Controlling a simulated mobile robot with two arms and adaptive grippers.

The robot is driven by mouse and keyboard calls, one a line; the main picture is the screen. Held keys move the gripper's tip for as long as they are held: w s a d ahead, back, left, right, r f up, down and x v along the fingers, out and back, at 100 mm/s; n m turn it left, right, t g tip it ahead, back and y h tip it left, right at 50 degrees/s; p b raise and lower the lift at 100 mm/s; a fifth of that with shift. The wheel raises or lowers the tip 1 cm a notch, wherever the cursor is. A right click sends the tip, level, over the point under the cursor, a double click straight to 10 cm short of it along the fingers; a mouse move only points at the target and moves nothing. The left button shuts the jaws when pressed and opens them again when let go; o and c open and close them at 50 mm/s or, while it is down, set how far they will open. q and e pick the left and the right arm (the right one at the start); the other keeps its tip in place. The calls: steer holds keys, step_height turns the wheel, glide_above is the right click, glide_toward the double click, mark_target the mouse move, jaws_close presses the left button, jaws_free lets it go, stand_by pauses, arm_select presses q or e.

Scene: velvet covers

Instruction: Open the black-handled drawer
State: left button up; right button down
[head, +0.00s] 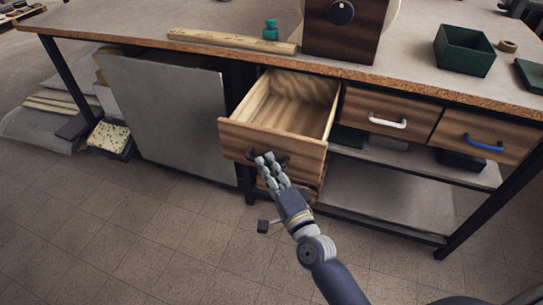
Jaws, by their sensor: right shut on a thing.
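The black-handled drawer (240,136) is pulled well out from under the worktop, and its bare wooden inside shows empty. Its black handle (284,161) is partly hidden behind my right gripper. My right gripper (266,160) is at the drawer front, shut on the black handle. My right arm reaches up to it from the bottom of the head view. My left gripper is not in view.
Beside it are a white-handled drawer (385,118) and a blue-handled drawer (483,142), both shut. The worktop (240,17) holds a wooden box (345,40), a green bin (463,52) and a plank (232,41). A grey panel (172,110) stands left. The tiled floor in front is clear.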

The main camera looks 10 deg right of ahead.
steer(key=shift+s+a, duration=0.15)
steer(key=shift+s, duration=0.05)
steer(key=c, duration=1.9)
jaws_free()
steer(key=v, duration=1.2)
steer(key=shift+f, duration=0.1)
